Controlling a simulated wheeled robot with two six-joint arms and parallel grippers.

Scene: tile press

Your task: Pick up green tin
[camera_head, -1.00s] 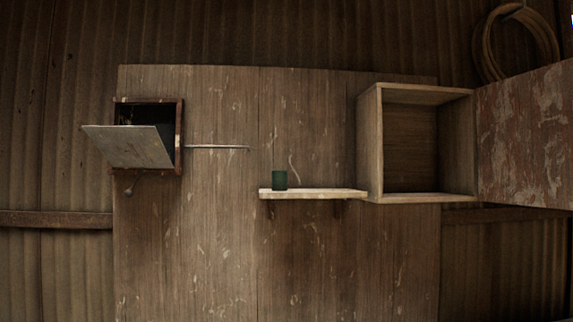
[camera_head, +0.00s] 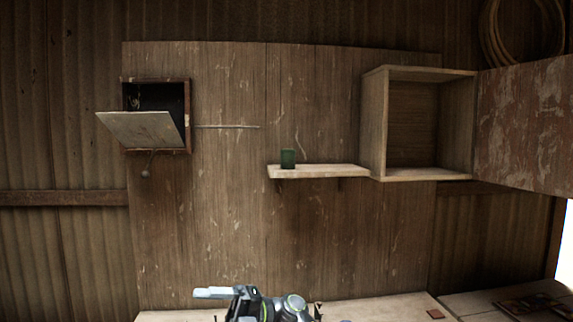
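The green tin (camera_head: 288,158) is small, dark green and upright. It stands near the left end of a pale wall shelf (camera_head: 325,172). Grey and black parts of one of my arms, with a light bar pointing left, show at the bottom edge, well below the shelf. I cannot tell which arm it is.
A box with a tilted flap (camera_head: 143,130) hangs on the left, with a thin rod beside it. An open wooden cabinet (camera_head: 372,130) is right of the shelf, its door (camera_head: 525,125) swung right. Below is a worktop (camera_head: 385,308) with a small reddish tile (camera_head: 435,314).

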